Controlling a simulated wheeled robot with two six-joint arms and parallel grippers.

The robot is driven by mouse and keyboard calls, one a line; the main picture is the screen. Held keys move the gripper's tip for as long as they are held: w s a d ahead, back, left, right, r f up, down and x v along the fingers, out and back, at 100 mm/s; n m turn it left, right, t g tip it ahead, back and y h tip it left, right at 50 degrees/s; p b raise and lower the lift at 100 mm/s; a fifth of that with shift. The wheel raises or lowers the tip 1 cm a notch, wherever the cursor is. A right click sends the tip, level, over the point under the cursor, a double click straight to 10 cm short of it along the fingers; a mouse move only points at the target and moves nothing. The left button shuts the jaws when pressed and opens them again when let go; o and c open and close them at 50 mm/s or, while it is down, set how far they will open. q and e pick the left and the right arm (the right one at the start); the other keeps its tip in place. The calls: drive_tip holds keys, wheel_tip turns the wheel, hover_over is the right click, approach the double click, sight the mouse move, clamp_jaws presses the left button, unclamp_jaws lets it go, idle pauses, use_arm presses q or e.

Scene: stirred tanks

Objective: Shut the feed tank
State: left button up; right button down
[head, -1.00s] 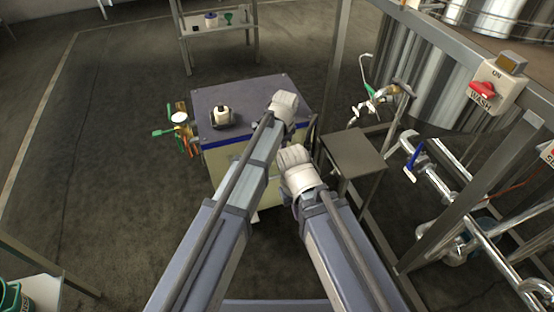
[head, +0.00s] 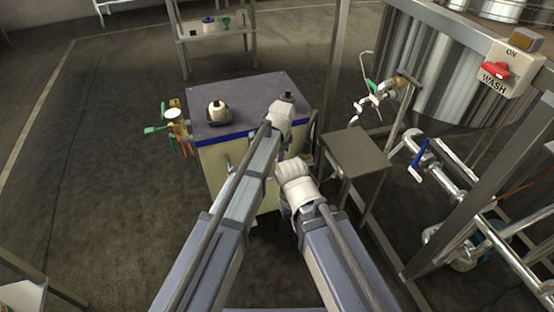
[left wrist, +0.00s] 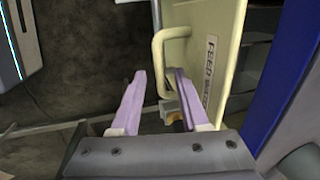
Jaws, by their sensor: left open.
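The feed tank appears to be a cream cabinet (head: 215,162) with a grey top and blue edge in the head view. In the left wrist view a cream door panel (left wrist: 190,60) with a partly readable "FEED" label stands ajar, with dark shelving to its right. Its pale loop handle (left wrist: 158,48) is just ahead of my left gripper (left wrist: 158,76). The two lilac fingers are open, one on each side of the handle's line; I cannot tell whether they touch it. My right wrist (head: 295,180) is beside the cabinet's front in the head view; its fingers are hidden.
A small steel table (head: 356,152) is close at right, before pipework and a large tank (head: 430,65). The floor at left is clear.

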use_arm(q)
clamp_jaws()
idle(1.4)
